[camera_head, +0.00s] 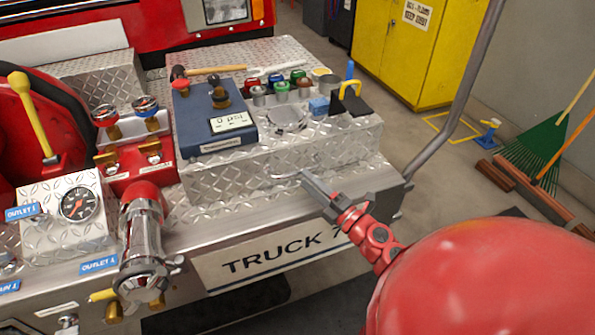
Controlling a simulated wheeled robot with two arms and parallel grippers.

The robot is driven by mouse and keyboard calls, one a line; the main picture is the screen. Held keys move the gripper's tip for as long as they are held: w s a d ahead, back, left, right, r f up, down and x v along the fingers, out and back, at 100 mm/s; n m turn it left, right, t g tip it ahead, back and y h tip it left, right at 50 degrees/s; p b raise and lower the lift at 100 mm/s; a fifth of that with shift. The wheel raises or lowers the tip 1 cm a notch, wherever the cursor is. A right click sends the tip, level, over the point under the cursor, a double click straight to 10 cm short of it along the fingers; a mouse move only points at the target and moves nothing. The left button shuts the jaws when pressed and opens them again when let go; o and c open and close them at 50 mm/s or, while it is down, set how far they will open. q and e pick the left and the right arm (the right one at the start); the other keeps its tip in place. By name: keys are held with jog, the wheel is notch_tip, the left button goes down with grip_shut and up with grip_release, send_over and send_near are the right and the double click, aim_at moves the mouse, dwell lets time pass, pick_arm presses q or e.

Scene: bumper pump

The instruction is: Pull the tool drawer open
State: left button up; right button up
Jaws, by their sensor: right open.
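The tool drawer (235,183) is the silver diamond-plate front of the box on the truck's bumper, in the middle of the head view. It looks shut, its front in line with the box. A thin, pale handle (284,177) shows on the front, and its right end is partly hidden by my gripper. My right gripper (308,180) comes in from the lower right, red with grey fingers. It is open, with its fingertips right at the handle's right end. I cannot tell whether they touch it or sit around it. My left gripper is not in view.
On the box stand a blue pressure unit (208,136), a hammer (215,70), coloured caps (281,88) and a black-and-yellow tool (350,100). A chrome outlet (141,240) and a gauge panel (63,238) lie left. A grey rail (455,100) rises right.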

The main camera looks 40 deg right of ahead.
aim_at(298, 172)
jog(key=x, duration=0.4)
jog(key=shift+w+a, duration=0.1)
jog(key=shift+w, duration=0.3)
jog(key=shift+c, duration=0.2)
grip_shut()
dwell(0.9)
